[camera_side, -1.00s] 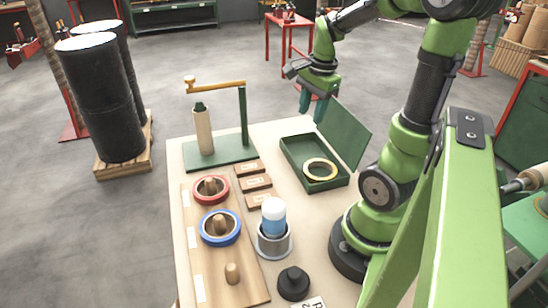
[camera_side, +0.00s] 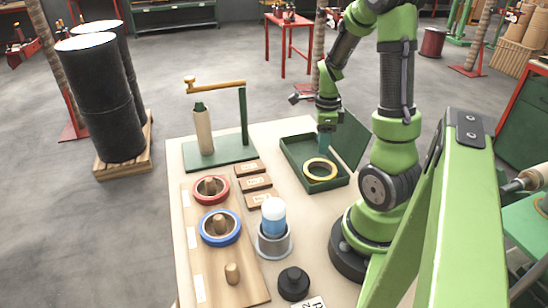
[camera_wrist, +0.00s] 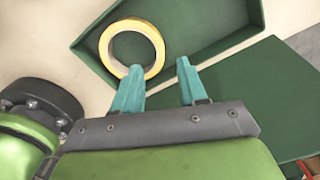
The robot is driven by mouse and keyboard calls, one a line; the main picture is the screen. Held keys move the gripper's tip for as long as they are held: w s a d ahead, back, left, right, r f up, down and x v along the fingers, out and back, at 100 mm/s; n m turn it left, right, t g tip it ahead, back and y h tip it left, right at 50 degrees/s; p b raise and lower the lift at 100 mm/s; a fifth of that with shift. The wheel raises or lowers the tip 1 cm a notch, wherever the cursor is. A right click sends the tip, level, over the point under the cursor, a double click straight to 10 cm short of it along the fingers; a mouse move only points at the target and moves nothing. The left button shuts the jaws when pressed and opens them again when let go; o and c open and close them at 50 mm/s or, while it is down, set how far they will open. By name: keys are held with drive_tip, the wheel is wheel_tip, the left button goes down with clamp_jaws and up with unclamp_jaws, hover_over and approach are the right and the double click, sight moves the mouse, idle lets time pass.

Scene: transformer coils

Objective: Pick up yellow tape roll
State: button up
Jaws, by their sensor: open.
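The yellow tape roll (camera_side: 320,169) lies flat in the open green box (camera_side: 291,161) on the table. In the wrist view the yellow tape roll (camera_wrist: 151,31) shows as a ring in a corner of the box (camera_wrist: 215,20). My gripper (camera_side: 325,145) is over the box, above the far side of the roll. In the wrist view the teal fingers of my gripper (camera_wrist: 158,80) are spread apart with nothing between them. The left fingertip overlaps the lower edge of the roll in that picture; I cannot tell whether it touches.
The open box lid (camera_side: 350,143) stands up on the right side of the box. A wooden board (camera_side: 252,283) holds a red roll (camera_side: 211,190) and a blue roll (camera_side: 220,227) on pegs. A green stand (camera_side: 243,125) with a crank is behind. A blue-and-white bottle (camera_side: 273,215) sits in a grey cup.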

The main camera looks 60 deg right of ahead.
sight(320, 160)
drive_tip(key=shift+w+f, duration=0.15)
drive_tip(key=shift+f, duration=2.95)
drive_tip(key=shift+c, duration=0.4)
clamp_jaws()
